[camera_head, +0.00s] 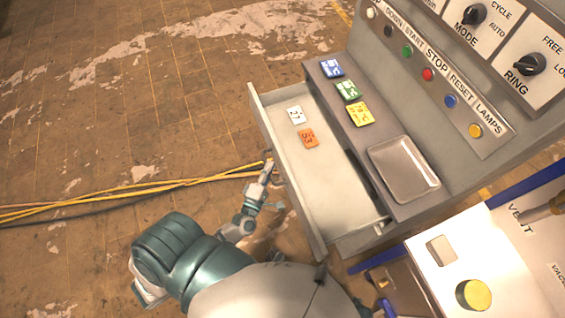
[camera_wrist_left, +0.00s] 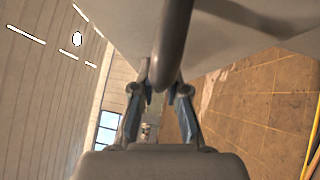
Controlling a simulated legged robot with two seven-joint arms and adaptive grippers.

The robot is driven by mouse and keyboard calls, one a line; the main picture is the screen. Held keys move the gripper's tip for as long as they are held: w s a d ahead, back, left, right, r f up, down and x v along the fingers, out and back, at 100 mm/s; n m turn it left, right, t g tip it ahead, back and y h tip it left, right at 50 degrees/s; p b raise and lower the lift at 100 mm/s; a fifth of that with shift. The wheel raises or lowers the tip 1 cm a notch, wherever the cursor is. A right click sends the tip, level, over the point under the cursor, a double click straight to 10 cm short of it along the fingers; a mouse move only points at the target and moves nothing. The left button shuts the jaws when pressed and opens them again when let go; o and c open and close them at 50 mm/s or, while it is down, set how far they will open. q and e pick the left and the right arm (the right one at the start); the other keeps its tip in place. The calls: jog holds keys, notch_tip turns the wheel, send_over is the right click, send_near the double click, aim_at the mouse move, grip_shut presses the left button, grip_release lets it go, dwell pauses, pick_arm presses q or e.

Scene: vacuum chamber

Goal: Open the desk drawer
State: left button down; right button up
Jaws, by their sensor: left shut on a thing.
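The desk drawer (camera_head: 335,195) is pulled well out from the grey desk, and its inside shows in the head view. A white numbered tag (camera_head: 295,115) and an orange numbered tag (camera_head: 308,138) lie inside it. My left gripper (camera_head: 268,168) is at the outer side of the drawer's front panel. In the left wrist view, the fingers of my left gripper (camera_wrist_left: 161,82) are shut on the drawer handle (camera_wrist_left: 172,45), a grey rounded bar. The handle is hidden behind the front panel in the head view. My right gripper does not show.
The desk top holds blue, green and yellow tags (camera_head: 358,114) and an empty metal tray (camera_head: 404,168). A control panel (camera_head: 415,62) with buttons and knobs rises behind. Yellow cables (camera_head: 130,193) lie on the floor at left. A white console (camera_head: 500,262) stands at lower right.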

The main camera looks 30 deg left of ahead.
pick_arm(q)
jog(key=shift+s+a+f, duration=0.3)
jog(key=shift+s+a, duration=0.15)
jog(key=shift+s, duration=0.35)
jog(key=c, duration=1.2)
grip_release()
jog(key=shift+w+r, duration=0.1)
jog(key=s, duration=0.4)
jog(key=s+d+f, duration=0.1)
jog(key=s, duration=0.6)
jog(key=shift+s+d+f, duration=0.25)
jog(key=shift+s+f, duration=0.05)
jog(key=shift+s, duration=0.1)
